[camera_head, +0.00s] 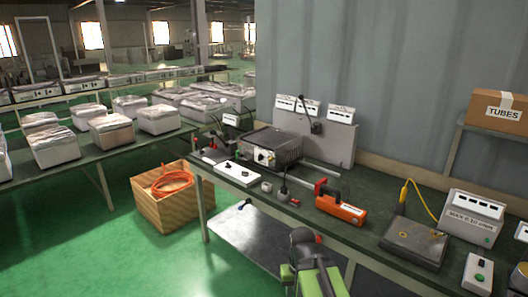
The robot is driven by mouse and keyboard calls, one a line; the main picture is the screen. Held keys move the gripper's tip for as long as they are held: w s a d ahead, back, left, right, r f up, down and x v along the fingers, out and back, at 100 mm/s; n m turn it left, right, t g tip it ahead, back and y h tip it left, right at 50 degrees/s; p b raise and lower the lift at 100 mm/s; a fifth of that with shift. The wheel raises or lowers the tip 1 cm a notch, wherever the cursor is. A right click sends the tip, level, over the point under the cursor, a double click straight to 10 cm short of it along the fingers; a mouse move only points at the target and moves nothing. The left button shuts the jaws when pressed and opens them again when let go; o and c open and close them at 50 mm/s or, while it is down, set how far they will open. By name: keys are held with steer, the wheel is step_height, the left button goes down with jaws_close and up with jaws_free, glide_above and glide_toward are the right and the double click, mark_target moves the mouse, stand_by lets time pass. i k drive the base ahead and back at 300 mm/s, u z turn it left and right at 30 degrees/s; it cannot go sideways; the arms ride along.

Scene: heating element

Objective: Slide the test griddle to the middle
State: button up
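The test griddle, by its look, is a dark box with a flat top and a light front panel with a knob (271,146). It stands on the workbench (365,203) toward its left part, at the back. Metal rails (322,171) run out from under its right side. My gripper (304,238), dark with green arm parts below it, is low at the bottom centre, in front of the bench edge. It is well apart from the griddle. Its fingers are too small and dark to tell open from shut, and I see nothing held in it.
An orange tool (341,209) and a red clamp (319,187) lie right of the griddle. A white switch strip (236,173) is in front. A metal plate (414,243) with a yellow probe is farther right. A wooden crate (174,196) stands on the floor.

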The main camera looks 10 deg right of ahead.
mark_target(285, 147)
steer(key=u, duration=0.05)
steer(key=i, duration=0.35)
steer(key=u, duration=0.8)
steer(key=i, duration=1.65)
steer(key=u, duration=0.45)
steer(key=i, duration=1.7)
steer(key=z, duration=0.5)
